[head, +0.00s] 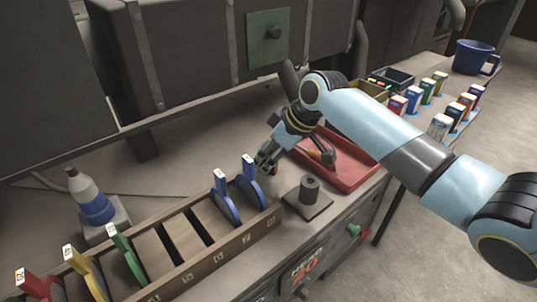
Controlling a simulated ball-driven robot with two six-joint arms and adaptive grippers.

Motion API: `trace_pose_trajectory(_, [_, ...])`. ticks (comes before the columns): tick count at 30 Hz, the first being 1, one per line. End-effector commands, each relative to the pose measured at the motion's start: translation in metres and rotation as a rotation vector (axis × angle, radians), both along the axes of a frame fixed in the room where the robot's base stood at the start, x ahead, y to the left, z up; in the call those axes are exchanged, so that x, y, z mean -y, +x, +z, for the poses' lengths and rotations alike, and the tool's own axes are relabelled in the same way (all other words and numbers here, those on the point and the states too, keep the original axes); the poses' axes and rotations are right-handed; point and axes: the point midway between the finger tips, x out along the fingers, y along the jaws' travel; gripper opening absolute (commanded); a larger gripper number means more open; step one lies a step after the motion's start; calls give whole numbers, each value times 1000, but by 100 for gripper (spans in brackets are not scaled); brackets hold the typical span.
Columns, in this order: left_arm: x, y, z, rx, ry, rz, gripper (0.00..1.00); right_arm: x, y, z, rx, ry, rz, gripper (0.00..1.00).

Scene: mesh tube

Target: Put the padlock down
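My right gripper (267,160) reaches down from the right, at the left end of the red tray (358,182) and just behind the blue-handled piece at the rack's right end. Its fingers are small and partly overlapped, so I cannot tell whether they are shut on anything. I cannot make out a padlock for certain. A small dark and brownish object (327,157) lies in the tray, partly behind my wrist, and its kind is unclear. My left gripper is not in view.
A wooden slotted rack (232,245) holds several colored, tagged pieces. A dark cylinder on a square plate (310,188) stands near the front edge. A bottle (90,198) is at left. Small colored boxes (413,98) and a blue mug (474,57) are at the far right.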

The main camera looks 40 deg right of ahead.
Motion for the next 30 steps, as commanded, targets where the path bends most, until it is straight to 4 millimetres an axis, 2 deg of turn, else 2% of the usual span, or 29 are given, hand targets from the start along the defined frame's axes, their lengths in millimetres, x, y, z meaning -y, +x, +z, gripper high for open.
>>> trace_pose_trajectory(8, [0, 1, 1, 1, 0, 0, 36, 2, -3, 8, 0, -2, 0, 45])
trace_pose_trajectory(21, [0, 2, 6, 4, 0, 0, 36, 23, -43, 87, 1, -5, 3, 45])
trace_pose_trajectory(25, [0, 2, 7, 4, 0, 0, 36, 27, -50, 101, 0, -3, 1, 45])
trace_pose_trajectory(30, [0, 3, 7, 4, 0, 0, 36, 27, -53, 108, 0, 1, 0, 45])
